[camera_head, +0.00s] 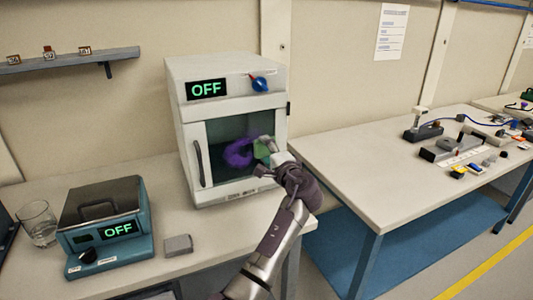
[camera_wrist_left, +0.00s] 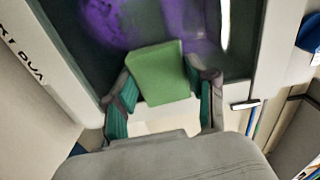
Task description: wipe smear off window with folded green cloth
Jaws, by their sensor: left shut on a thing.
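The window (camera_head: 222,127) is the dark glass front of a white cabinet (camera_head: 232,101). A purple smear (camera_head: 238,153) lies on the middle of the glass. It also shows in the left wrist view (camera_wrist_left: 106,22), with purple at the upper left of the glass. My left gripper (camera_head: 268,150) is at the right part of the window, just right of the smear. It is shut on the folded green cloth (camera_wrist_left: 158,73), which sits between its two fingers in front of the glass. I cannot tell whether the cloth touches the glass. My right gripper is not in view.
The cabinet has a handle (camera_head: 198,163) and a blue knob (camera_head: 260,84), and its display reads OFF. A teal device (camera_head: 104,225), a glass (camera_head: 39,222) and a grey block (camera_head: 178,245) stand to the left. A second table (camera_head: 358,180) with several small items is at right.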

